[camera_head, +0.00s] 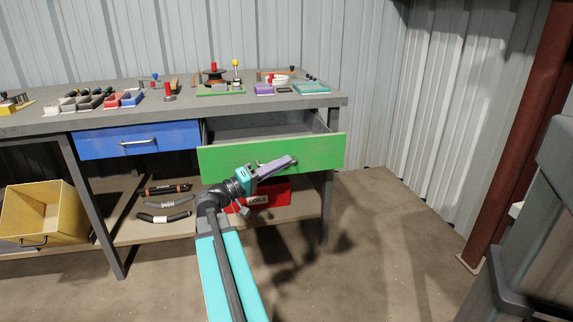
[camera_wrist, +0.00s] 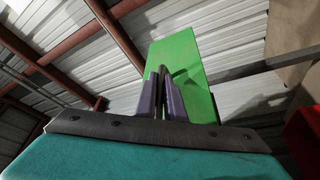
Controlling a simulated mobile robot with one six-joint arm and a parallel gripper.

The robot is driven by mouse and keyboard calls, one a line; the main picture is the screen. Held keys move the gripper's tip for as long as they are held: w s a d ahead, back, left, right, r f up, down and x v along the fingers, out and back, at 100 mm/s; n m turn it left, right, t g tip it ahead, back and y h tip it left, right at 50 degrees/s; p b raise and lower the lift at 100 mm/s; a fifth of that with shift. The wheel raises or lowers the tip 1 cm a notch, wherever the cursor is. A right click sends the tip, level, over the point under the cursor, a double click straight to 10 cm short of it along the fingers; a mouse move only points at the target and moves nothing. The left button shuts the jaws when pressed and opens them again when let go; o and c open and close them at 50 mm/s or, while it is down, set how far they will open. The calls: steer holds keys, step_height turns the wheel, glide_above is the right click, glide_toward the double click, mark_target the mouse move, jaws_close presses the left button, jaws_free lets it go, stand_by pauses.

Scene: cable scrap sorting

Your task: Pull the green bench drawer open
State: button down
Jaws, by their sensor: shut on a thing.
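The green drawer (camera_head: 225,160) under the bench top is pulled out a good way, and its empty-looking inside (camera_head: 262,127) shows from above. The green front also shows in the wrist view (camera_wrist: 185,60). My gripper (camera_head: 292,160) reaches the right part of the drawer front. Its purple fingers (camera_wrist: 163,98) are shut on the drawer handle (camera_wrist: 165,75), a dark bar standing between them. In the head view the fingers mostly hide the handle.
A shut blue drawer (camera_head: 125,141) sits to the left. The bench top (camera_head: 190,108) holds cable pieces and small blocks. Below, a red box (camera_head: 275,197) and cable pieces (camera_head: 165,217) lie on the shelf; a yellow bin (camera_head: 75,210) stands left. Floor at right is clear.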

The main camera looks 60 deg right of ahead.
steer(key=shift+w+d, duration=0.1)
steer(key=shift+w, duration=0.2)
steer(key=c, duration=2.1)
jaws_free()
steer(key=shift+r, duration=0.1)
steer(key=shift+s, duration=0.15)
steer(key=shift+p+v, duration=1.35)
steer(key=shift+v, duration=5.55)
